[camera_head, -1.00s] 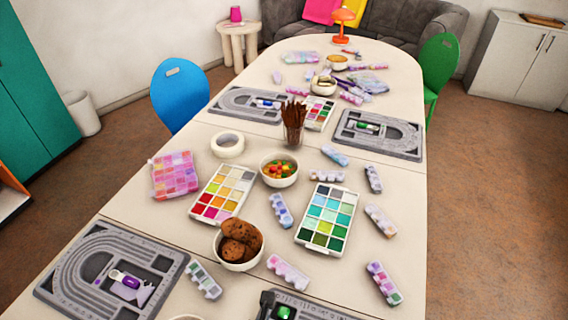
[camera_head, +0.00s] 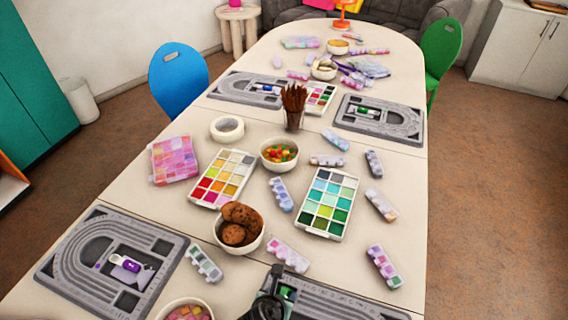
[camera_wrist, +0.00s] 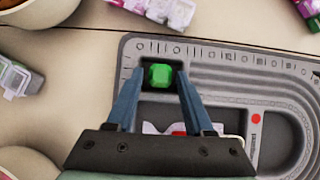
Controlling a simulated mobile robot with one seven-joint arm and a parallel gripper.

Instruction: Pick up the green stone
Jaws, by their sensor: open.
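The green stone (camera_wrist: 160,76) is a small faceted block in a square compartment of the grey bead board (camera_wrist: 233,61). In the wrist view my gripper (camera_wrist: 160,72) is open, with its two blue fingers on either side of the stone. I cannot tell whether the fingers touch it. In the head view my gripper (camera_head: 268,298) is dark and stands over the left end of the near bead board (camera_head: 340,303). A bit of the green stone (camera_head: 287,292) shows beside it.
A bowl of cookies (camera_head: 252,250), a bowl of candies (camera_head: 186,310) and a pastel bead case (camera_head: 288,254) are close to my gripper. Another bead board (camera_head: 70,240) lies to the left. A green palette box (camera_head: 327,203) lies farther back.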

